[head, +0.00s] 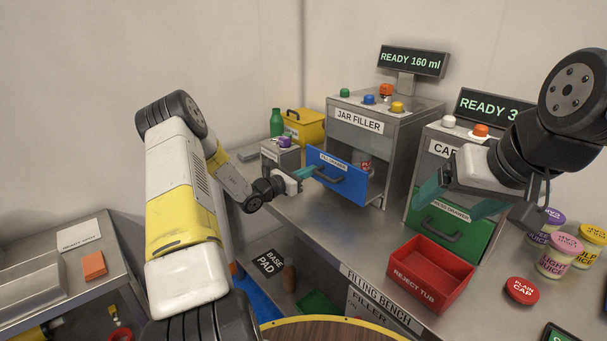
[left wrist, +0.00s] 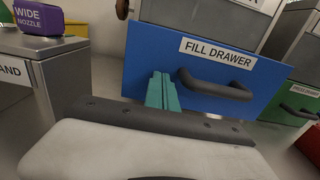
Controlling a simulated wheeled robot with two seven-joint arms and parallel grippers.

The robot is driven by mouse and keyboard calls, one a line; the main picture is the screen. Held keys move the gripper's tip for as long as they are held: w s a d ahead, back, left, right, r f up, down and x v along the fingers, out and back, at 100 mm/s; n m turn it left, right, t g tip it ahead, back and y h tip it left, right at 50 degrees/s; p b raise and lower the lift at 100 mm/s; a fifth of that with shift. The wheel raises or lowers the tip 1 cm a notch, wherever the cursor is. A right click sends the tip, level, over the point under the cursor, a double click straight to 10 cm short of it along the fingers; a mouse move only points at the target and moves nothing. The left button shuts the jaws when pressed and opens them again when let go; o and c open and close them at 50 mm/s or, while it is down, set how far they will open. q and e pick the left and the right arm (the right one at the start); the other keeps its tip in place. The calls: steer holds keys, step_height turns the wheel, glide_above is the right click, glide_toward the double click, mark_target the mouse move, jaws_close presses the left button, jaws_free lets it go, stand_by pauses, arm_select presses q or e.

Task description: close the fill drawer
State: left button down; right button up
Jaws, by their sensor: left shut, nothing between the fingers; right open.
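The blue fill drawer (head: 340,181) is pulled out from the jar filler (head: 372,125) in the head view, and a jar shows behind its front. Its labelled front and dark handle fill much of the left wrist view (left wrist: 225,75). My left gripper (head: 312,171) is shut and empty, its teal fingers at the left part of the drawer front. In the left wrist view the fingertips (left wrist: 160,78) are left of the handle; I cannot tell whether they touch the front. My right gripper (head: 452,200) is open, in front of the green drawer of the neighbouring machine.
A grey stand (head: 280,154) with a purple wide nozzle (left wrist: 38,18) is left of the drawer. The red reject tub (head: 432,276), a red plain cap (head: 521,290) and several jars (head: 555,257) are at the right. The bench between stand and tub is mostly clear.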

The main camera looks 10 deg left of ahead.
arm_select(q)
steer(key=x, duration=0.9)
steer(key=shift+w+d, duration=0.2)
steer(key=shift+w, duration=0.05)
steer(key=shift+w+r, duration=0.1)
steer(key=shift+d+r, duration=0.1)
